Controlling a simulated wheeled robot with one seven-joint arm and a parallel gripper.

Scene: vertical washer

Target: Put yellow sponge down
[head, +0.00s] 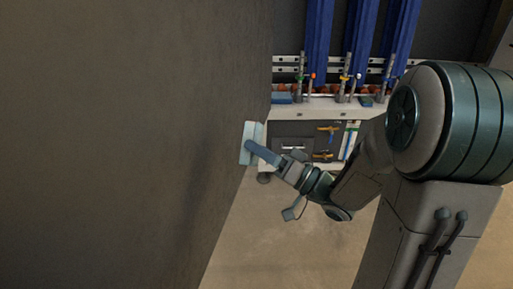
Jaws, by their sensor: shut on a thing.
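My gripper (257,149) is shut on a flat, pale blue-white block (248,133), which looks like a sponge. The block is upright beside the right edge of the large dark panel; I cannot tell whether they touch. Its colour does not look yellow here. The fingers cover part of the block's lower half. I see no clearly yellow sponge elsewhere.
The large dark panel (120,130) fills the left side. A workbench (320,109) stands behind, with upright tools, a blue block (281,98) and drawers below. Blue curtains (318,40) hang above. The floor (270,235) in front is clear.

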